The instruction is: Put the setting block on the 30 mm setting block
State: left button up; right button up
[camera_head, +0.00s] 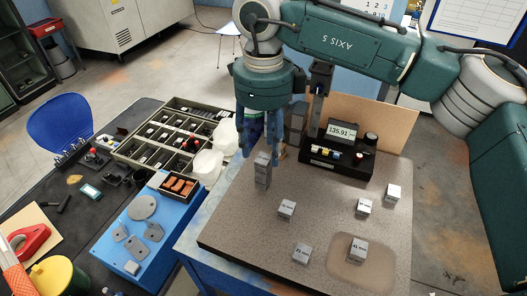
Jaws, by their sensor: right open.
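My right gripper (262,148) points down over the far left part of the grey granite plate (235,235). Its fingers are apart. A narrow upright grey stack of setting blocks (262,172) stands just below and between the fingertips; the upper part lies close to them, and I cannot tell whether they touch it. Loose setting blocks stand on the plate: one (287,209) in the middle, one (302,253) at the front, one (357,249) on a paler patch, and two at right (364,207) (393,193). Their labels are too small to read surely. My left gripper is out of view.
A black gauge unit with a display (341,133) and a column stands at the plate's back. Left of the plate are a blue box (142,228) with grey pieces, a divided tray (170,140) and white crumpled material (208,165). The plate's front left is clear.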

aim_at(263, 158)
notch_tip(263, 158, up, 10)
jog(key=b, duration=0.2)
dwell(0.3)
